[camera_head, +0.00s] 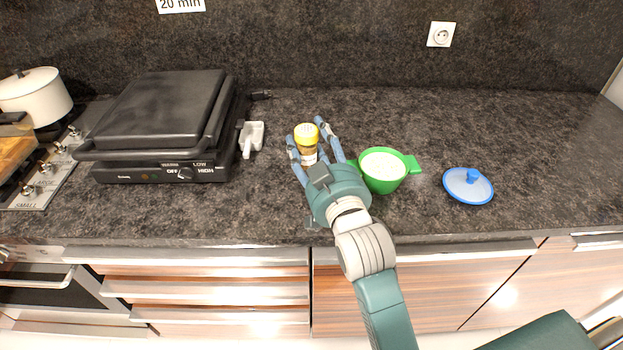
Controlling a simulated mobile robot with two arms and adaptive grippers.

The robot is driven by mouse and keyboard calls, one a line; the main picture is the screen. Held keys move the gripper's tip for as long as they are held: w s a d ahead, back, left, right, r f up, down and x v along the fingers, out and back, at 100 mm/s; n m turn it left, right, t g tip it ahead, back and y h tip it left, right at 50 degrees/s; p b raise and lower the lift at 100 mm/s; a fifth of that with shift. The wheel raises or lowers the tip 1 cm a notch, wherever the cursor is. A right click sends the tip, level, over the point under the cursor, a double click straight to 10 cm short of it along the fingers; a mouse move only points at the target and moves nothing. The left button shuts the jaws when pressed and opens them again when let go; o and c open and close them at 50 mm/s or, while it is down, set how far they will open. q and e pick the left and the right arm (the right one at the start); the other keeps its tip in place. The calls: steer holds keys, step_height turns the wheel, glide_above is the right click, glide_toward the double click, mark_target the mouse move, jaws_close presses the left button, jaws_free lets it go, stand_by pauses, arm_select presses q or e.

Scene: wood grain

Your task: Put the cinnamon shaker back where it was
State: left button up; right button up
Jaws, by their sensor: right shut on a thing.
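The cinnamon shaker (307,143) is a small brown jar with a yellow lid and a pale label near its bottom. It looks upright over the dark stone counter, left of the green bowl. My right gripper (315,145) has its blue fingers on either side of the shaker and is shut on it. I cannot tell whether the shaker's base touches the counter; the gripper hides part of it. My left gripper is not in view.
A green two-handled bowl (383,170) with white contents stands right beside my right gripper. A blue lid (468,186) lies farther right. A black grill (160,127) and a small white object (252,136) are left. The counter behind the shaker is clear.

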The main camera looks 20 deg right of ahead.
step_height(320, 180, down, 10)
steer(key=shift+r, duration=0.2)
steer(key=shift+b, duration=0.3)
steer(key=o, duration=1.2)
steer(key=shift+f, duration=0.15)
